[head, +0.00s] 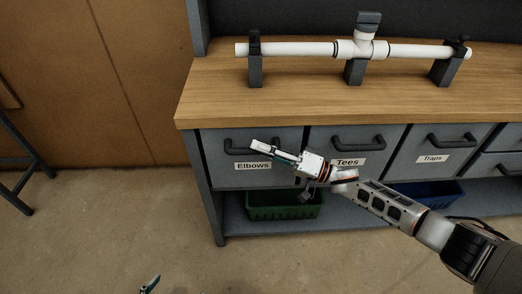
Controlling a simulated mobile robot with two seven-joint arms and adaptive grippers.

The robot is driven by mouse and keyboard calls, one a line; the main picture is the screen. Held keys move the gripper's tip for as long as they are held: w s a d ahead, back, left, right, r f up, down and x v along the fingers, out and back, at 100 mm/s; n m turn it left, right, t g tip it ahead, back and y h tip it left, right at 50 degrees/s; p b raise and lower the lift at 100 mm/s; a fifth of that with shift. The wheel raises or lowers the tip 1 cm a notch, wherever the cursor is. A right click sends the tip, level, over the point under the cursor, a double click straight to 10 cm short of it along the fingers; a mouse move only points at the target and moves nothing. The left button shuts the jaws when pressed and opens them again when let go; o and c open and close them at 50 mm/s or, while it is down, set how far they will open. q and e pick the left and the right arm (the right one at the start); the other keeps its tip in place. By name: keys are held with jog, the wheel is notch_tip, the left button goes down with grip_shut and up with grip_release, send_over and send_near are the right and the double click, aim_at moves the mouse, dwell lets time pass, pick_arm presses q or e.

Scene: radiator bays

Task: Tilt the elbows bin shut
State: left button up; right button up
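The elbows bin (225,174) is the grey front labelled "Elbows" at the left end of the row under the bench top. Its face looks roughly in line with the neighbouring bins, and no opening shows above it. Its dark handle (238,147) is partly covered by my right gripper (266,149). That gripper reaches in from the right, in front of the bin's upper right part, with its fingers pointing left. I cannot tell whether it touches the bin, nor how far its fingers are apart. Only a green-tipped end of my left gripper (150,284) shows at the bottom edge.
The tees bin (375,158) and traps bin (425,171) sit to the right. A white pipe with a tee (300,49) rests on stands on the wooden bench top (215,95). Green (270,213) and blue crates (440,192) stand on the lower shelf.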

pick_arm(q)
jog(key=shift+w+r, duration=0.2)
jog(key=shift+s+f, duration=0.1)
jog(key=shift+f, duration=0.05)
pick_arm(e)
jog(key=v, duration=1.2)
jog(key=shift+a+f, duration=0.1)
jog(key=s+a+f+t+h+p, duration=0.4)
jog(key=s+a+t+h, duration=0.25)
jog(key=s+t, duration=0.2)
pick_arm(q)
jog(key=r+p, duration=0.2)
jog(key=r, duration=0.1)
jog(key=d+r+p, duration=0.1)
jog(key=r, duration=0.1)
jog(key=shift+s+d+p, duration=0.1)
jog(key=shift+s+p, duration=0.25)
jog(key=shift+p, duration=0.05)
pick_arm(e)
jog(key=s+d+f+g+h, duration=0.1)
jog(key=s+d+f+h, duration=0.2)
jog(key=s, duration=0.3)
jog(key=s+d+f+n+g+h, duration=0.1)
jog(key=s+d+f+g+h, duration=0.1)
jog(key=s+d, duration=0.4)
jog(key=s+d+f+n+g+h, duration=0.1)
jog(key=s+d+f+h, duration=0.3)
jog(key=s, duration=0.3)
jog(key=shift+f+h, duration=0.25)
jog(key=shift+h, duration=0.3)
